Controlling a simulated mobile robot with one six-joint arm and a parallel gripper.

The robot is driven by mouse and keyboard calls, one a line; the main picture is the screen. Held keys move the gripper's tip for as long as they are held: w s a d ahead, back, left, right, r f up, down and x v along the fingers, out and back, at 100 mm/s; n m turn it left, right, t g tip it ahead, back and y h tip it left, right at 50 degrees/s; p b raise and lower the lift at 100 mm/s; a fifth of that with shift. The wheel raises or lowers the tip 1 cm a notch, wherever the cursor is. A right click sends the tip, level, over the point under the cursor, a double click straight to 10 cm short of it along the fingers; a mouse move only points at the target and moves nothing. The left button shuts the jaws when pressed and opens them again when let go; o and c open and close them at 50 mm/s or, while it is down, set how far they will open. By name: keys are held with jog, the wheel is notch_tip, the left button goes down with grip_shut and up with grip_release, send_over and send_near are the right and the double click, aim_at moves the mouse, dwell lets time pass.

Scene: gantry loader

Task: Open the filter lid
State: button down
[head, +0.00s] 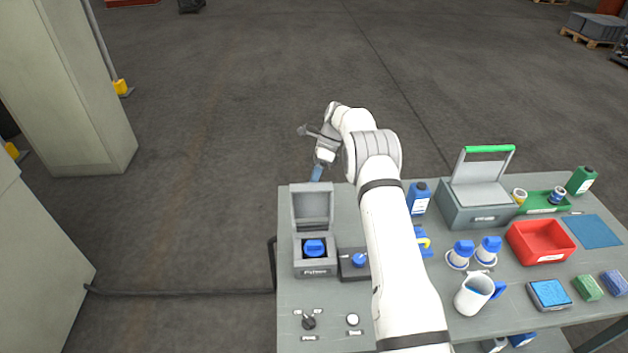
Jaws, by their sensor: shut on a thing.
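The filter box (316,270) is a small grey box with a label on its front, near the table's left end. Its grey lid (312,206) stands raised at the back, about upright, so the box is open. A round blue part (314,248) shows inside. My gripper (317,168) is behind and above the lid's top edge, shut on a small blue piece that looks like the lid's handle. The exact contact is too small to see clearly.
A dark block with a blue knob (359,260) stands right of the filter box. Switches (309,321) lie in front. A larger grey box with a green-handled lid (476,214), a red bin (541,242), a white jug (473,295) and bottles fill the right side.

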jog(key=shift+s+f, duration=0.2)
jog(key=shift+f, duration=0.15)
jog(key=c, duration=1.8)
grip_release()
jog(key=shift+c, duration=0.2)
jog(key=o, duration=0.4)
jog(key=shift+r, duration=0.2)
jog(key=shift+w, duration=0.1)
jog(key=shift+r, duration=0.1)
jog(key=shift+b+v, duration=0.45)
jog(key=shift+v, duration=3.35)
jog(key=shift+w, duration=0.1)
